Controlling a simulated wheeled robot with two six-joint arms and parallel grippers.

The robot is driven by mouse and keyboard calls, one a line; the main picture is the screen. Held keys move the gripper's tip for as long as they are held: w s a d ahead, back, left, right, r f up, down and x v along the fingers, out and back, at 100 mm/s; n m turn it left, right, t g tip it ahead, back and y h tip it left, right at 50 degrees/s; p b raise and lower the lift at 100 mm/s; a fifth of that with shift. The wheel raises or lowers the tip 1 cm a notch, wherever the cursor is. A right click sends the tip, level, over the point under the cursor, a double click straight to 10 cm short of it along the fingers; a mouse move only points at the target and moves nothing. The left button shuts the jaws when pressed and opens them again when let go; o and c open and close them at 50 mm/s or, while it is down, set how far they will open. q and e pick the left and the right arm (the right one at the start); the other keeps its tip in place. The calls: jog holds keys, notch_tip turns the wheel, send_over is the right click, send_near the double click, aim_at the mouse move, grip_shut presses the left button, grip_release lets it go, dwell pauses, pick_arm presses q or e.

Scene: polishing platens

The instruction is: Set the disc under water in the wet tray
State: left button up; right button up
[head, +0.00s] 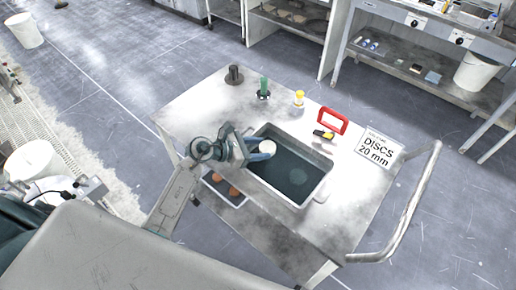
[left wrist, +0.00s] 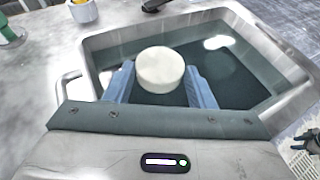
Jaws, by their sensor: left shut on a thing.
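The pale, cream-coloured disc (head: 268,147) is held at the left side of the wet tray. My left gripper (head: 261,154) reaches in from the left and is shut on it. In the left wrist view the disc (left wrist: 160,68) sits between the blue fingers (left wrist: 161,85), over the dark water; I cannot tell its exact height above the surface. The wet tray (head: 313,192) is a rectangular metal basin sunk into the cart top, holding dark water. In the left wrist view its sloping wall (left wrist: 106,54) shows. My right gripper is not in view.
The metal cart (head: 195,110) also bears a dark cylinder (head: 234,75), a green-topped bottle (head: 264,88), a yellow-capped bottle (head: 299,99), a red frame (head: 332,121) and a "DISCS 20 mm" sign (head: 376,149). A rail (head: 412,205) curves along its right end.

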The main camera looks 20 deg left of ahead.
pick_arm(q)
jog(key=o, duration=1)
jog(key=shift+s+f, duration=0.1)
jog(key=shift+f, duration=0.2)
jog(key=shift+c, duration=0.2)
jog(key=shift+o, duration=0.2)
